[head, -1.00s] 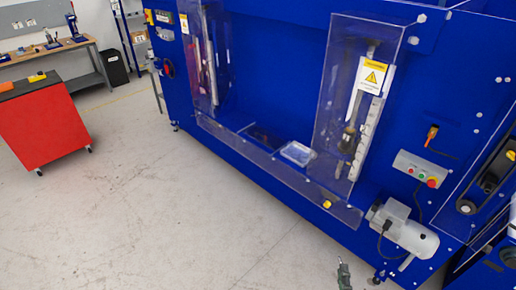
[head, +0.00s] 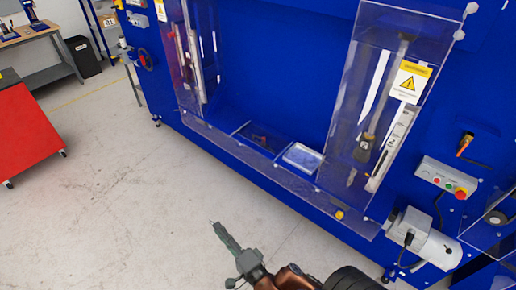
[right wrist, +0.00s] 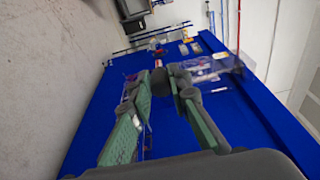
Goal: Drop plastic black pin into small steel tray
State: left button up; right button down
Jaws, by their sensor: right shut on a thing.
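My right gripper (head: 225,234) is over the floor in front of the blue machine in the head view, well apart from it. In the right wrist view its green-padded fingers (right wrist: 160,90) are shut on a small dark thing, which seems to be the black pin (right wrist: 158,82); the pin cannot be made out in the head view. A small pale-rimmed tray (head: 301,158), which may be the steel tray, sits on the machine's low ledge, beyond and to the right of the gripper. My left gripper is out of view.
A clear guard (head: 385,100) with a yellow warning label stands right of the tray, and a low clear panel (head: 270,170) runs along the ledge's front. A grey motor (head: 425,238) juts out at lower right. A red cabinet (head: 25,135) stands at left. The floor between is clear.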

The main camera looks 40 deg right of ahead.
aim_at(304, 158)
jog(key=u, duration=0.1)
jog(key=i, duration=1.4)
jog(key=z, duration=0.9)
jog(key=i, duration=0.85)
jog(key=z, duration=1.25)
jog(key=i, duration=0.25)
jog(key=z, duration=0.2)
